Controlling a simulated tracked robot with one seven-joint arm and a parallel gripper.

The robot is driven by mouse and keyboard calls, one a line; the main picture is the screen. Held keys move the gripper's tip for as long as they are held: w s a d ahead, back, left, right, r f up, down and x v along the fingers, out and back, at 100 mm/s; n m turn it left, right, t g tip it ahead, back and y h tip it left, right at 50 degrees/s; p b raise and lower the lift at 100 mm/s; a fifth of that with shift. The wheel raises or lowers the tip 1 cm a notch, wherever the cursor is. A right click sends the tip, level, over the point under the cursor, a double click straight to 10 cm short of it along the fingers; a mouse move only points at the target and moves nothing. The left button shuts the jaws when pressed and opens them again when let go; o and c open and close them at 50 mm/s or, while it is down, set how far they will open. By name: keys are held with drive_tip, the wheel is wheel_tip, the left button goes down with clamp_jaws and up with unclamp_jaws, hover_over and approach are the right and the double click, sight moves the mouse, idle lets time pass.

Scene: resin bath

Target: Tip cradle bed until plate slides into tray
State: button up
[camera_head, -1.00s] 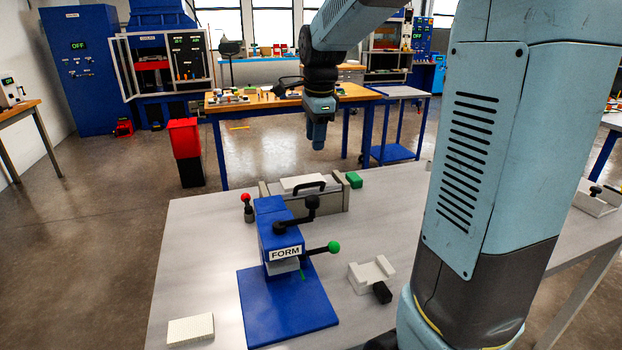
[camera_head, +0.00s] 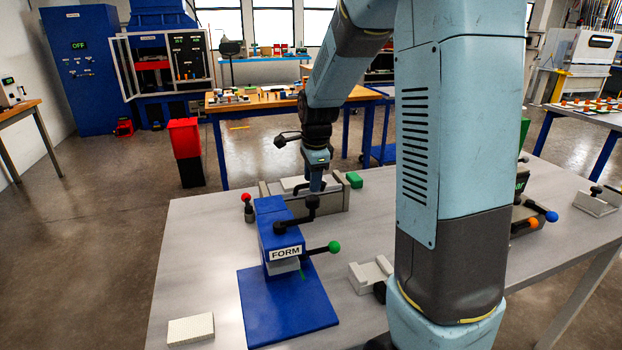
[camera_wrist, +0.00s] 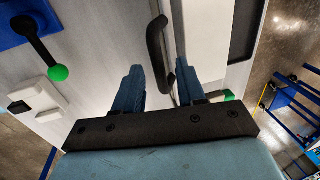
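The cradle (camera_head: 335,203) is a low grey fixture behind the blue press, with a pale flat slab (camera_head: 292,183), apparently the plate or bed, on top. A black bar handle on its near side shows in the wrist view (camera_wrist: 156,45). My gripper (camera_head: 316,188) is down at the cradle; in the wrist view (camera_wrist: 160,82) its two blue fingers are apart, with the handle's end showing between them. I see no contact with the handle. The slab looks level. I cannot tell which part is the tray; the gripper and press hide some of the cradle.
The blue FORM press (camera_head: 285,262), with black lever and green knob (camera_head: 334,247), stands close in front of the cradle. A red-knobbed lever (camera_head: 247,198) is left of it, a green block (camera_head: 354,180) right. A white block (camera_head: 191,329) lies at front left.

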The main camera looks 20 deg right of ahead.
drive_tip(key=shift+c, duration=0.5)
clamp_jaws()
drive_tip(key=shift+a, duration=0.2)
drive_tip(key=shift+w, duration=0.1)
